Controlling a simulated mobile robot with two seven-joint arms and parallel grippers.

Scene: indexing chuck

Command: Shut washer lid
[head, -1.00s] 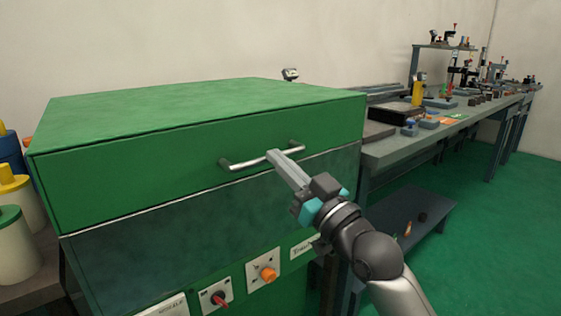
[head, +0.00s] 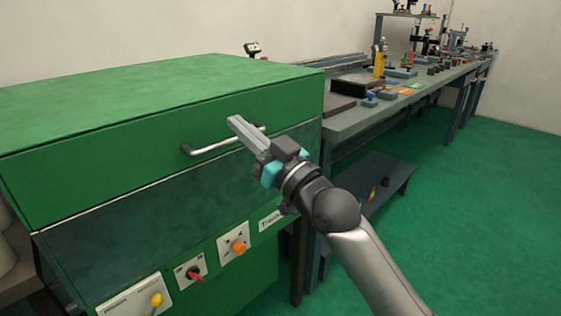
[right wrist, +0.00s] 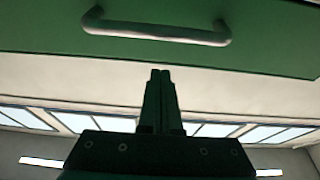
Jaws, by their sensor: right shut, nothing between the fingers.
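The washer is a large green box with a green lid (head: 110,138) on top, and a metal bar handle (head: 212,148) on the lid's front face. The lid sits down on the dark lower body (head: 130,225) with a thin bright seam between them. My right gripper (head: 236,123) is shut and empty, in front of the handle's right end and overlapping it in the head view. In the right wrist view the shut fingers (right wrist: 160,75) point toward the lid, and the handle (right wrist: 155,30) lies beyond the tips with a gap in the picture. My left gripper is not in view.
The washer's front panel has a red knob (head: 195,273), an orange knob (head: 238,247) and a yellow knob (head: 156,299). A long workbench (head: 365,120) with tools runs back at the right. Green floor (head: 470,220) is open at the right.

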